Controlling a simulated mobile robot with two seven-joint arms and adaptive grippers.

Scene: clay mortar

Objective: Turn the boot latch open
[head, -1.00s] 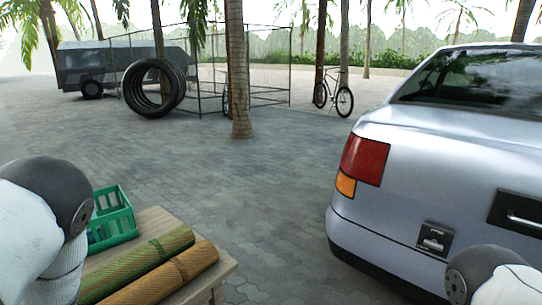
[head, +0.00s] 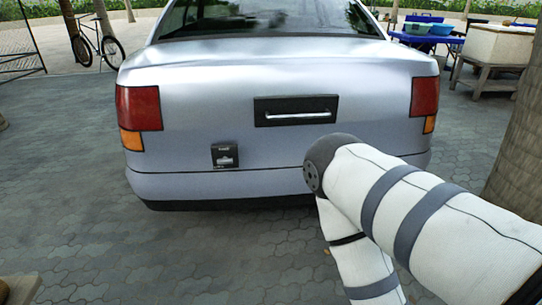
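The silver car (head: 205,95) stands with its rear facing me in the head view. The boot latch (head: 225,156) is a small black plate with a pale handle, low and left of the middle of the boot. A wider black panel with a silver bar handle (head: 296,110) sits above it and to the right. My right arm comes in from the right and bends down in front of the car's lower right part; its gripper is out of the frame. My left gripper is also out of the frame.
A bicycle (head: 97,42) stands at the back left. A blue table (head: 425,42) with tubs and a pale chest (head: 499,44) on a stand are at the back right. A palm trunk (head: 520,140) rises at the right edge.

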